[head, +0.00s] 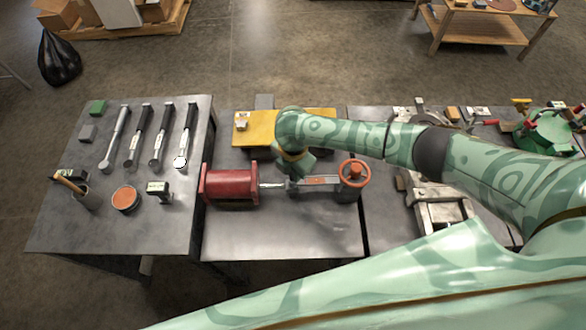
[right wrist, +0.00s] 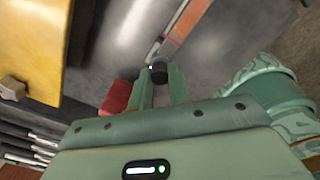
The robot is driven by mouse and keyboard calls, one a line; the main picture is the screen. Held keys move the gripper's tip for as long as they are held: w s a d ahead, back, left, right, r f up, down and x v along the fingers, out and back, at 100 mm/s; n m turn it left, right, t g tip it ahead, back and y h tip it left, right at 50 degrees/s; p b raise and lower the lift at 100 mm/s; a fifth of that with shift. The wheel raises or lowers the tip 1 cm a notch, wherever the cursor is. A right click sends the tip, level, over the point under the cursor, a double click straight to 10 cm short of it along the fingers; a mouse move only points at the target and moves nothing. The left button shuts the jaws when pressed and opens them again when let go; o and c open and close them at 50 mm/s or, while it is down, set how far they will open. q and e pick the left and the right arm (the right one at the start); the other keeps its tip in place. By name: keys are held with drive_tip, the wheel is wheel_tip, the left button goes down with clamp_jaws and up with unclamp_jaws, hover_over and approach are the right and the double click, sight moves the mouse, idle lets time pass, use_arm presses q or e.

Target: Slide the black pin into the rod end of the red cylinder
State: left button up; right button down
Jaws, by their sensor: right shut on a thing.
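The red cylinder (head: 230,184) lies on the middle bench, its bright rod (head: 270,185) pointing right. In the right wrist view the cylinder (right wrist: 117,97) shows partly behind my fingers. My right gripper (head: 291,184) is over the rod end and hides most of it in the head view. In the right wrist view my right gripper (right wrist: 163,88) is shut on the black pin (right wrist: 158,72), which sits at the fingertips close to the rod end. I cannot tell whether the pin is inside the eye. My left gripper is not in view.
An orange handwheel (head: 353,173) stands at the right, past an orange-marked bar (head: 320,181). A yellow plate (head: 260,134) lies behind. The bench front (head: 280,235) is clear.

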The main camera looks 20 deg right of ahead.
drive_tip(key=shift+f, duration=0.45)
drive_tip(key=c, duration=1.2)
unclamp_jaws()
drive_tip(key=shift+c, duration=0.2)
drive_tip(key=shift+r, duration=0.1)
wheel_tip(320, 180, up, 16)
drive_tip(key=p, duration=0.7)
